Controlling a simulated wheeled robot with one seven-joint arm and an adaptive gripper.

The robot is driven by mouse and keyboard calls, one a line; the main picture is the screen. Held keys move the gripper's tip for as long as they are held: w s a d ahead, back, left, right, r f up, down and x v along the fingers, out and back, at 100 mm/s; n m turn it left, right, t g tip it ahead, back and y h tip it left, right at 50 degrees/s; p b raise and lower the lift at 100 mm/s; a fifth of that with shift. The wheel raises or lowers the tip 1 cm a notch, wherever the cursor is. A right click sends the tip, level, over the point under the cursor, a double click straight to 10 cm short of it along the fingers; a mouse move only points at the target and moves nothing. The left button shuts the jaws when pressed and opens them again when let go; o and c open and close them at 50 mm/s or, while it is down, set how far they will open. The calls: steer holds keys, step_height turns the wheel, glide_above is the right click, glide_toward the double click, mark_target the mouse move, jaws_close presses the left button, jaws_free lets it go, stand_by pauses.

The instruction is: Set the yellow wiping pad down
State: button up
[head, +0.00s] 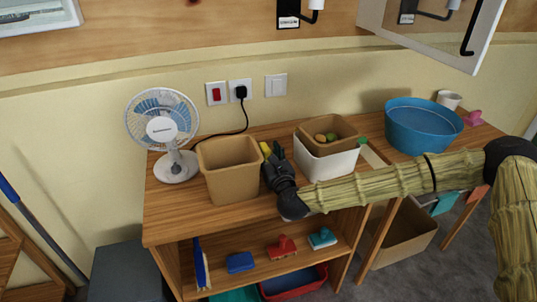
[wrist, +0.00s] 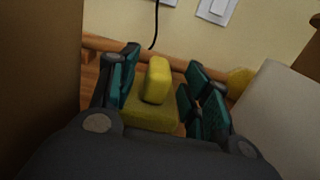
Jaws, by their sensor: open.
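The yellow wiping pad (wrist: 150,112), a block with an upright yellow handle, sits between the fingers of my gripper (wrist: 163,68) in the wrist view. The teal-padded fingers are open, one on each side, with a gap beside the handle. The pad appears to rest on the wooden tabletop, though its underside is hidden. In the head view my gripper (head: 272,157) reaches down between the tan bin and the white box, and mostly hides the pad; a bit of yellow (head: 265,148) shows at its tip.
The tan bin (head: 229,170) stands close on the left and the white box (head: 326,163) close on the right. A fan (head: 161,130) and a blue tub (head: 422,127) stand farther out. Another yellow item (wrist: 240,80) shows right of the fingers. The tabletop's front left is clear.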

steer(key=shift+w+a, duration=0.15)
steer(key=shift+w, duration=0.25)
jaws_close()
